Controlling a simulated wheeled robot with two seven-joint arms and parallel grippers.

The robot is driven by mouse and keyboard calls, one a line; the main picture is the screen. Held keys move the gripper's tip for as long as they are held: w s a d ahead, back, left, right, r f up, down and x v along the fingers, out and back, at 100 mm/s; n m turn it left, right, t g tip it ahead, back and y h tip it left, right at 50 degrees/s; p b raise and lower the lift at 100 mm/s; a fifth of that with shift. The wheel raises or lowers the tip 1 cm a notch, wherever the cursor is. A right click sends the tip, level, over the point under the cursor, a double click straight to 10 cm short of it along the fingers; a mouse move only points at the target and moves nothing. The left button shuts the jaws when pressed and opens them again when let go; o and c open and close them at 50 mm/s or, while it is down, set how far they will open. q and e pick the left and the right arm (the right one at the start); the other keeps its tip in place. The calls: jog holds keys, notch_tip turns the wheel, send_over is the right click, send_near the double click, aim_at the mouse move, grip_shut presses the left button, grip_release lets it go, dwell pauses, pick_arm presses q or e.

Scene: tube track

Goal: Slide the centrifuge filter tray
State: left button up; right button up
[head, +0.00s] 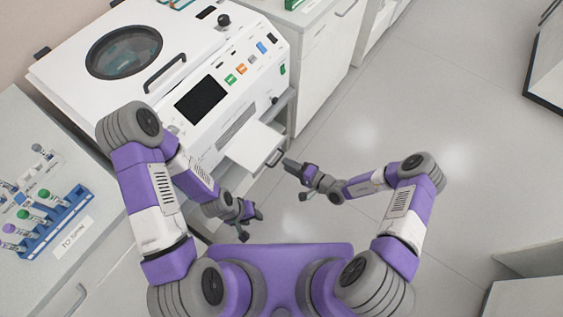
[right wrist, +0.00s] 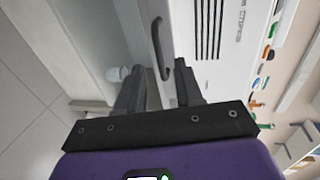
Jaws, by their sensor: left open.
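The filter tray (head: 254,146) is a white flat drawer sticking out of the front of the white centrifuge (head: 215,110). Its dark handle (head: 275,158) is on its outer end. In the right wrist view the handle (right wrist: 160,48) appears just ahead of my right gripper's fingers, roughly in line with the gap between them. My right gripper (head: 287,180) is open and empty, close to the handle; I cannot tell whether it touches. My left gripper (head: 253,224) is open and empty, below the tray in the head view, away from it.
A counter at left holds a blue rack (head: 62,222) of capped tubes. A white cabinet (head: 318,58) stands right of the centrifuge. The grey floor (head: 440,110) to the right is clear.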

jog(key=b+x, duration=0.1)
jog(key=x, duration=0.3)
jog(key=shift+a, duration=0.1)
grip_shut()
dwell(1.4)
